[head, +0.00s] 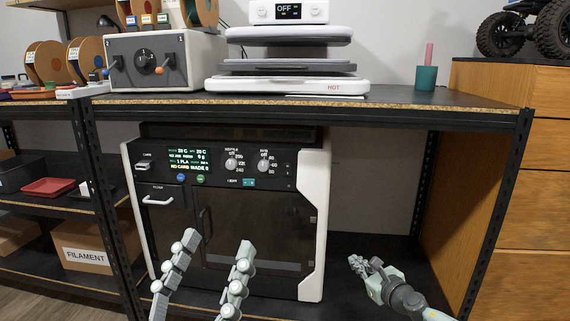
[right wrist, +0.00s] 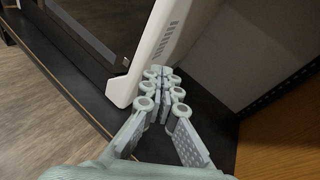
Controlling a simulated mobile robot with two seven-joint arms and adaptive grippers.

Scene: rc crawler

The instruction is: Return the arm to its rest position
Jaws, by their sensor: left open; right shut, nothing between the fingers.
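My left gripper (head: 213,246) is open and empty, with its two fingers spread in front of the lower part of the 3D printer (head: 280,215). My right gripper (head: 358,262) is shut and empty at the right of the printer, over the dark lower shelf. In the right wrist view its fingers (right wrist: 162,75) meet at the tips, close to the printer's white side edge (right wrist: 160,50). I cannot tell whether they touch it.
The black shelf rack (head: 380,118) frames the printer. A heat press (head: 285,85) and a teal cup (head: 426,78) stand on top. A wooden cabinet (head: 530,160) is at the right, with a crawler (head: 525,30) on it. A filament box (head: 85,248) sits at lower left.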

